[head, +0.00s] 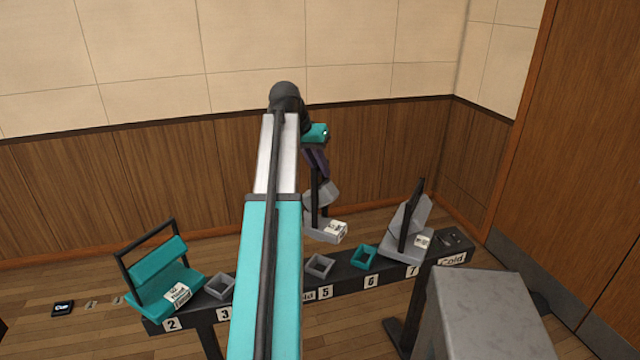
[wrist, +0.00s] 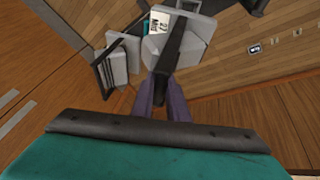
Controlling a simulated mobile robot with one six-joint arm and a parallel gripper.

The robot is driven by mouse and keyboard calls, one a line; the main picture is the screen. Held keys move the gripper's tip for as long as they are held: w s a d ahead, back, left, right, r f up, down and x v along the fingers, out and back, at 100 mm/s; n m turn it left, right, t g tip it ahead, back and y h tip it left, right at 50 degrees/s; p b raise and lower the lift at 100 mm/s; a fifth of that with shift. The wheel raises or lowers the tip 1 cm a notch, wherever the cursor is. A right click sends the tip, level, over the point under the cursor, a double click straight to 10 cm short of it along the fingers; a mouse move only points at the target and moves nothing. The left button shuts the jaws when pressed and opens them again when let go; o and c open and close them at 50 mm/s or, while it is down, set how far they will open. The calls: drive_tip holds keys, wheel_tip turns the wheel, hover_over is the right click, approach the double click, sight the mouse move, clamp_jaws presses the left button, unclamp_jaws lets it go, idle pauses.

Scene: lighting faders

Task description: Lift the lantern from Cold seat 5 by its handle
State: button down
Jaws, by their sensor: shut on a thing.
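My gripper (head: 317,160) is shut on the dark handle of a grey lantern (head: 321,196), high over the bench. In the wrist view, the purple fingers of my gripper (wrist: 164,100) close on the handle bar, and the lantern (wrist: 190,55) hangs beyond with its white label in sight. The lantern's base is clear of the bench in the head view. The grey square seat (head: 317,274) by the number 5 plate (head: 325,292) is empty. My arm hides part of the bench left of it.
A teal lantern (head: 162,283) stands at number 2, and another grey lantern (head: 407,229) stands at number 7. An empty grey seat (head: 219,289) is at 3 and an empty teal seat (head: 363,257) at 6. A grey block (head: 482,315) stands in front at right. The panelled wall is behind.

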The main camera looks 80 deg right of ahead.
drive_tip(key=shift+r, duration=1.8)
